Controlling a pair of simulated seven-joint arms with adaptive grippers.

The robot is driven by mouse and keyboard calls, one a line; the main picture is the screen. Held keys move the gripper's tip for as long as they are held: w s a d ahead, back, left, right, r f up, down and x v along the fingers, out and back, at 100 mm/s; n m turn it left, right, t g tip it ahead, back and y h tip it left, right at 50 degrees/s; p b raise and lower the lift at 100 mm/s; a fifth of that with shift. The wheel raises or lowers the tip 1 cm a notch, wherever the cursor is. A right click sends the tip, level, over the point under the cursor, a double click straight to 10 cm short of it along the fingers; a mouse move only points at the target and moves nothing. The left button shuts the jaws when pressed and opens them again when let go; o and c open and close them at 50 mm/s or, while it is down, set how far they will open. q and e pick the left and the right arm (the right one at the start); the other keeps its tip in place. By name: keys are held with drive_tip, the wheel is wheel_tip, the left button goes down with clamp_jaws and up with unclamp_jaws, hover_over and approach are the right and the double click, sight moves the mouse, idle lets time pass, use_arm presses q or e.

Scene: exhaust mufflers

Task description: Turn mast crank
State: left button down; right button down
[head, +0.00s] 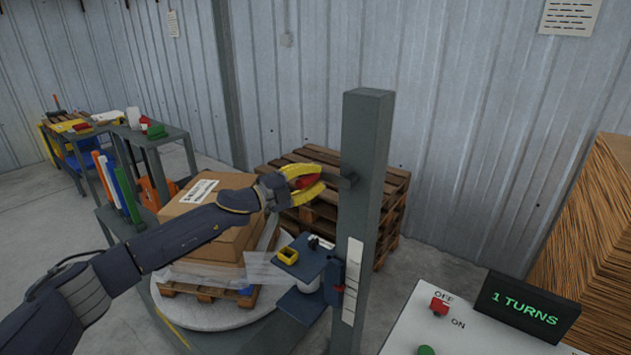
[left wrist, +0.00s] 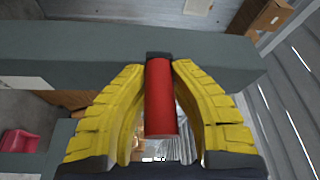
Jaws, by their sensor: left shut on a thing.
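The grey upright mast (head: 368,130) stands right of centre in the head view, with a dark crank hub (head: 349,180) on its left side. My left gripper (head: 318,182), with yellow fingers, is shut on the crank's red handle (head: 306,182). In the left wrist view the red handle (left wrist: 159,98) lies between the two yellow fingers, in front of the grey mast (left wrist: 215,58). A display (head: 525,308) reads "1 TURNS" in green. My right gripper is not in view.
A wrapped pallet with a cardboard box (head: 205,200) sits on a round turntable (head: 215,315) below my left arm. Stacked wooden pallets (head: 395,215) stand behind the mast. A white control panel (head: 410,325) with a red OFF button (head: 439,306) is at front right.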

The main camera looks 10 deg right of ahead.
use_arm(q)
drive_tip(key=shift+s+d+r, duration=0.1)
drive_tip(key=shift+r, duration=0.1)
idle(0.4)
drive_tip(key=c, duration=1.2)
unclamp_jaws()
drive_tip(key=shift+o, duration=0.2)
drive_tip(key=shift+f, duration=0.1)
drive_tip(key=r+v, duration=0.1)
drive_tip(key=v, duration=1)
drive_tip(key=shift+a+f, duration=0.4)
drive_tip(key=shift+a, duration=0.05)
drive_tip(key=shift+s, duration=0.1)
